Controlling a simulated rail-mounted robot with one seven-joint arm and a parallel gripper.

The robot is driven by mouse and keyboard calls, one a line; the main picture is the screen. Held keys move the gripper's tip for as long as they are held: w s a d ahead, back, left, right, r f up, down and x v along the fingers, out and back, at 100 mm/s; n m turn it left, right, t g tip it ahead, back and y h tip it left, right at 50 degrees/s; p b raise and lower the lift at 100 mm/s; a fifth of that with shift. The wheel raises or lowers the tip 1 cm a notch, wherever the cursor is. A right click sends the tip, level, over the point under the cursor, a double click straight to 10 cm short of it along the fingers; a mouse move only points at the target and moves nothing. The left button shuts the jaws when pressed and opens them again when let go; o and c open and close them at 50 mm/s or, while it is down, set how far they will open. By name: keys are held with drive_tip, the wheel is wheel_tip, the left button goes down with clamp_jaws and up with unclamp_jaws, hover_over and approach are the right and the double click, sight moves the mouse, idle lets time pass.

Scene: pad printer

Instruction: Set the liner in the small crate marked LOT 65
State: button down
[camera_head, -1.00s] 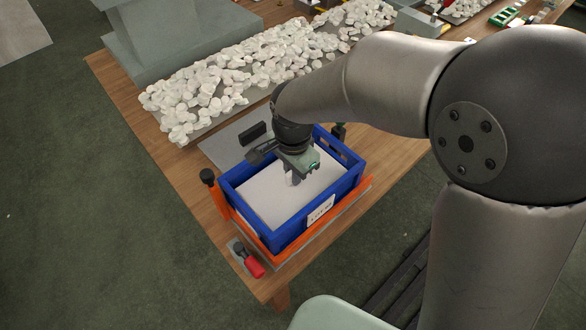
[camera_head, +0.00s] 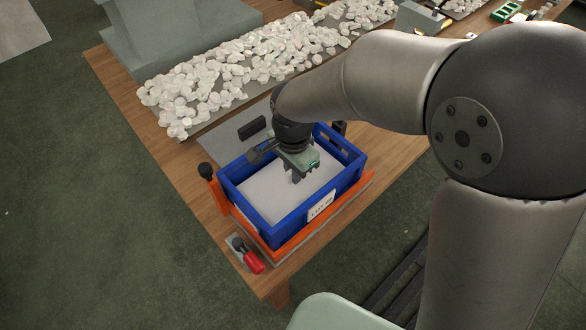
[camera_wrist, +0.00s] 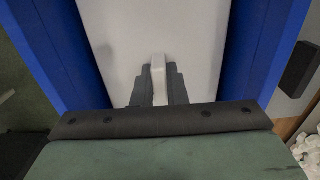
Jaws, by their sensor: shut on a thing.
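The small blue crate (camera_head: 281,221) sits at the near end of the wooden table, with a white label (camera_head: 321,207) on its front side whose text is too small to read surely. The pale liner (camera_head: 268,193) lies flat inside the crate walls. In the wrist view the liner (camera_wrist: 115,35) is a white sheet between two blue walls (camera_wrist: 62,50). My gripper (camera_head: 297,178) is over the crate, pointing down. In the wrist view its fingers (camera_wrist: 159,88) are shut on a small upright white tab of the liner. Whether the liner touches the crate floor is hidden.
An orange frame (camera_head: 277,255) with black knobs holds the crate's near sides. A red-handled clamp (camera_head: 252,261) is at the table corner. Behind, a grey tray (camera_head: 222,115) is heaped with white pieces. A small black block (camera_head: 252,127) lies on a grey plate beside the crate.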

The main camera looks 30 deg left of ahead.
drive_tip(key=shift+f+b, duration=1)
drive_tip(key=shift+f, duration=0.35)
drive_tip(key=c, duration=1.4)
unclamp_jaws()
drive_tip(key=shift+o, duration=0.2)
drive_tip(key=shift+r+p, duration=2.5)
drive_tip(key=shift+r, duration=1.3)
drive_tip(key=shift+r+p, duration=1.35)
drive_tip(key=shift+r, duration=0.7)
drive_tip(key=shift+f, duration=0.1)
